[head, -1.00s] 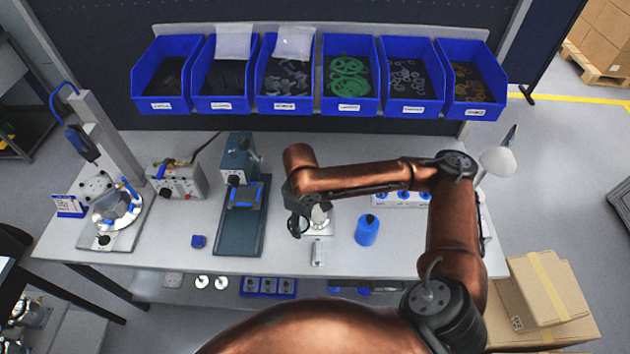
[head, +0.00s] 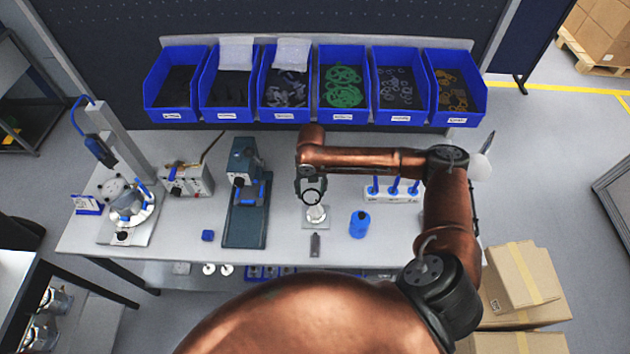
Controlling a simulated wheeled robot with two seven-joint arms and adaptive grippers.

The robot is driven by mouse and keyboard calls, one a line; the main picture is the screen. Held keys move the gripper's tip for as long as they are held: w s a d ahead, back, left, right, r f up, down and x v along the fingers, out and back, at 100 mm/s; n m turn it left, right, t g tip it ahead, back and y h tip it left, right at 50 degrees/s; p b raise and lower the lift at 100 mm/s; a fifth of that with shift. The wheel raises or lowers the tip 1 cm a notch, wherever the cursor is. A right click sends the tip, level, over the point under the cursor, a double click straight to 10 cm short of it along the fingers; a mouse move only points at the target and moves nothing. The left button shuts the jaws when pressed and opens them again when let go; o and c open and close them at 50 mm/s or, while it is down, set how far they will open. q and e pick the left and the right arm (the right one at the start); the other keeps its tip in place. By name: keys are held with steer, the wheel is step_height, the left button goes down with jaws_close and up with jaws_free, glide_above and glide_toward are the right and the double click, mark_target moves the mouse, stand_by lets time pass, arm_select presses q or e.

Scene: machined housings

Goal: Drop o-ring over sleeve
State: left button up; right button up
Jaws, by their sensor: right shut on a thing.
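My right gripper (head: 309,187) hangs over the middle of the bench, shut on a thin black o-ring (head: 311,197). The silvery sleeve (head: 316,213) stands upright on a small pale plate (head: 315,225). The o-ring shows just above the sleeve in the picture and partly overlaps its top. I cannot tell whether the two touch. The gripper's fingertips are small and dark, partly lost against the ring. My left gripper is not in view.
A blue bottle (head: 360,224) stands right of the sleeve, with a rack of blue-handled tools (head: 392,192) behind it. A small grey block (head: 315,245) lies in front. A dark green press (head: 245,205) is to the left. Blue bins (head: 343,117) line the back.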

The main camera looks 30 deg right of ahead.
steer(key=shift+w+d+n+p, duration=0.15)
steer(key=shift+d+n+p, duration=0.3)
steer(key=shift+n, duration=0.65)
steer(key=shift+w+d+n+p, duration=0.15)
steer(key=shift+d+n+p, duration=0.25)
steer(key=shift+n, duration=0.7)
steer(key=shift+d, duration=0.1)
steer(key=shift+w+f+b, duration=0.1)
steer(key=shift+f+b, duration=1.15)
steer(key=shift+f, duration=2.4)
